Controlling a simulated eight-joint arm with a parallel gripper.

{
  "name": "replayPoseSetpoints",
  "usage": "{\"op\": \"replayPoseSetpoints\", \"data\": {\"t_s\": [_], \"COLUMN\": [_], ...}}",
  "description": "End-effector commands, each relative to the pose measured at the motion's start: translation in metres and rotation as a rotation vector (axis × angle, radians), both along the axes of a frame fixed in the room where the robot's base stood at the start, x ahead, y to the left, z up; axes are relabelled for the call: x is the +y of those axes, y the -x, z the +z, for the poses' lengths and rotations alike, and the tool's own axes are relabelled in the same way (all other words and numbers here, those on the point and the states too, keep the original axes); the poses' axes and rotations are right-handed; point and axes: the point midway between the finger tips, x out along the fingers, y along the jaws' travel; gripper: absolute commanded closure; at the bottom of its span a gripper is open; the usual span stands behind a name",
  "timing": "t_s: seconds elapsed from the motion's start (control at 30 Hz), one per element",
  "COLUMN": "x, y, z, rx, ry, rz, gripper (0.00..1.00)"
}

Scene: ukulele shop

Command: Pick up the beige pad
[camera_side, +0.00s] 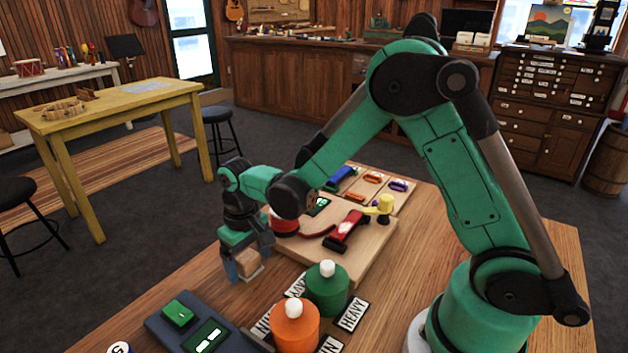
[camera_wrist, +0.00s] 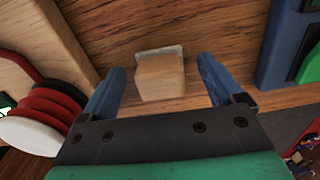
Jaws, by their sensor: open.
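The beige pad (camera_wrist: 160,80) is a small tan block with a pale grey edge along its far side. In the wrist view it lies on the wooden table between the two blue fingers of my gripper (camera_wrist: 162,68), with a visible gap on each side. The fingers are open and do not appear to touch it. In the side view my gripper (camera_side: 249,262) points down at the table, left of the wooden board, and the pad (camera_side: 247,266) shows between its fingers, partly hidden by them.
A wooden board (camera_side: 370,246) with a red tool and stacked red discs (camera_wrist: 42,118) stands close beside my gripper. A dark blue device with a green block (camera_side: 178,314) lies on the other side. Green (camera_side: 327,291) and orange (camera_side: 294,327) jars stand nearby among label cards.

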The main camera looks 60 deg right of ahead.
Motion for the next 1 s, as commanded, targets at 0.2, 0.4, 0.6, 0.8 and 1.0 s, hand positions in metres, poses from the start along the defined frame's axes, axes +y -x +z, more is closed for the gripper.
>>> {"op": "replayPoseSetpoints", "data": {"t_s": [0.2,0.4,0.6,0.8,1.0], "x": [0.000,0.000,0.000,0.000,0.000], "y": [0.000,0.000,0.000,0.000,0.000], "z": [0.000,0.000,0.000,0.002,0.019], "rx": [0.000,0.000,0.000,0.000,0.000], "ry": [0.000,0.000,0.000,0.000,0.000], "rz": [0.000,0.000,0.000,0.000,0.000], "gripper": [0.16,0.73,1.00,1.00,1.00]}}
